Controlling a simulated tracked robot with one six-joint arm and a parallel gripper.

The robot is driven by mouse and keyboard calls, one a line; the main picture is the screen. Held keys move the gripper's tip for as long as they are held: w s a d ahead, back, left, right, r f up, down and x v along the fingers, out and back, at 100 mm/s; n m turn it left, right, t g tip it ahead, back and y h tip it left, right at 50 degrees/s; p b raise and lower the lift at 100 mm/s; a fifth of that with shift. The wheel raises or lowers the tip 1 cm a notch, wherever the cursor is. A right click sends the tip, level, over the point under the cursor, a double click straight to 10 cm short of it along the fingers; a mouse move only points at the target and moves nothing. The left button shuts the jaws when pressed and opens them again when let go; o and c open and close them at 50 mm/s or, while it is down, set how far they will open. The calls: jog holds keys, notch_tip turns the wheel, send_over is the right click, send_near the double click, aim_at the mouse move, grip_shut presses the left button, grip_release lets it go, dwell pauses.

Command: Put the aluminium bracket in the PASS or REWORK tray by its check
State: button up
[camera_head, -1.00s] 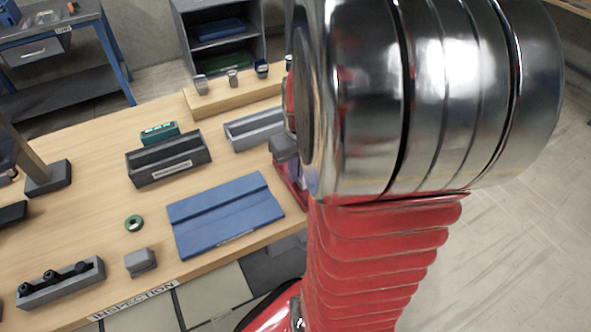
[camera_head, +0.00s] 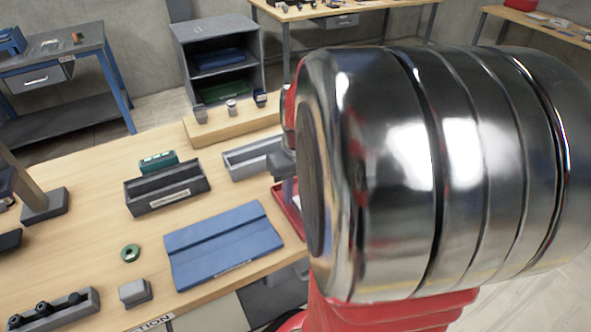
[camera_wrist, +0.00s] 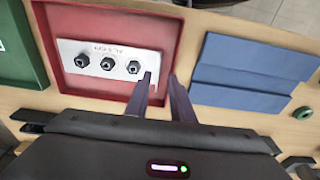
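The aluminium bracket (camera_wrist: 108,61) is a pale flat plate with a row of three black fittings and printed lettering, seen upside down. It lies in the red tray (camera_wrist: 62,19) in the wrist view. A green tray (camera_wrist: 37,70) stands left of the red one. In the head view my arm hides most of the red tray (camera_head: 292,212) and the bracket.
A blue board (camera_head: 222,246) lies beside the red tray. A dark holder (camera_head: 165,188), a grey channel (camera_head: 250,158), a green ring (camera_head: 131,253), a grey block (camera_head: 134,292) and a rack of black parts (camera_head: 50,312) stand on the table. Bare wood lies between them.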

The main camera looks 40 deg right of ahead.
notch_tip(320, 180, up, 9)
jog(key=s, duration=0.1)
jog(key=shift+a, duration=0.2)
dwell(0.5)
jog(key=s+a+r+n+t, duration=0.1)
jog(key=a+t, duration=0.1)
jog(key=a, duration=0.9)
jog(key=s+a+r+n+t, duration=0.1)
jog(key=a+n+t, duration=0.1)
jog(key=a, duration=0.9)
jog(key=shift+s+a+y, duration=0.3)
jog(key=shift+s+a, duration=0.05)
jog(key=shift+a, duration=0.05)
